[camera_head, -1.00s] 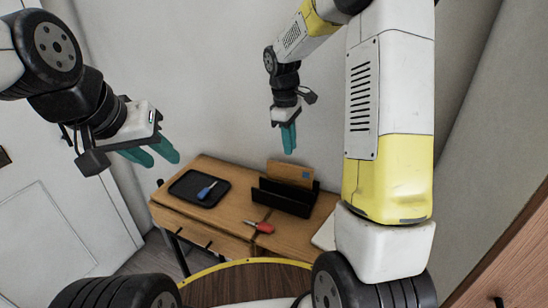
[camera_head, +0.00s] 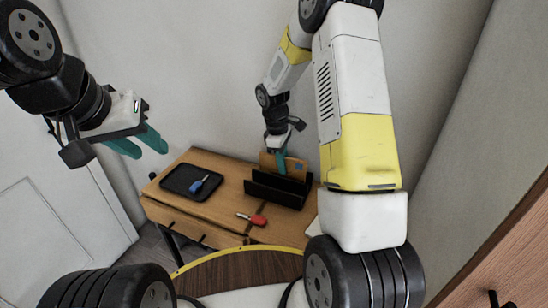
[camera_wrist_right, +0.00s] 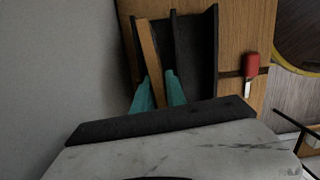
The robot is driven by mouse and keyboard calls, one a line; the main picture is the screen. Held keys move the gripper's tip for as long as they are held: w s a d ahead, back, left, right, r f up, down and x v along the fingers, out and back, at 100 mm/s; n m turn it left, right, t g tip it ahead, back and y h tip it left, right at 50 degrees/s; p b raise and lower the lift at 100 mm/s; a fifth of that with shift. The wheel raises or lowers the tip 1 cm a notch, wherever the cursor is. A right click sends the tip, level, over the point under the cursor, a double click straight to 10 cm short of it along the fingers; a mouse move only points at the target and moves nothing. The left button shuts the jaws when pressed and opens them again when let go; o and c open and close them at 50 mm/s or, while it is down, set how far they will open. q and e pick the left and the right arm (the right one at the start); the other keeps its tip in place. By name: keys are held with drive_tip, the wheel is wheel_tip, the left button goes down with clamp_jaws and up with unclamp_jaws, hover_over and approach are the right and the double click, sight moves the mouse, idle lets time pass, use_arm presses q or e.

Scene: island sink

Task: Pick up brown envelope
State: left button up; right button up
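The brown envelope (camera_head: 294,166) stands upright in the black organizer (camera_head: 262,189) on the wooden desk. In the right wrist view the envelope (camera_wrist_right: 149,45) is seen edge-on in a slot of the organizer (camera_wrist_right: 195,50). My right gripper (camera_head: 277,170) is down at the envelope's top. Its teal fingers (camera_wrist_right: 159,80) are apart, one on each side of the envelope; a small gap shows on the right side. Whether the left finger touches it is unclear. My left gripper (camera_head: 142,150) is open and empty, raised left of the desk.
A black tray (camera_head: 180,195) with a blue-handled tool (camera_head: 198,185) lies on the desk's left. A red-handled tool (camera_head: 255,219) lies near the front edge, also in the right wrist view (camera_wrist_right: 251,68). A wall stands close behind the organizer.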

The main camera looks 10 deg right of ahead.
drive_tip(key=shift+d+f, duration=0.1)
drive_tip(key=shift+f, duration=0.7)
clamp_jaws()
drive_tip(key=shift+s+r, duration=0.1)
drive_tip(key=shift+r, duration=0.05)
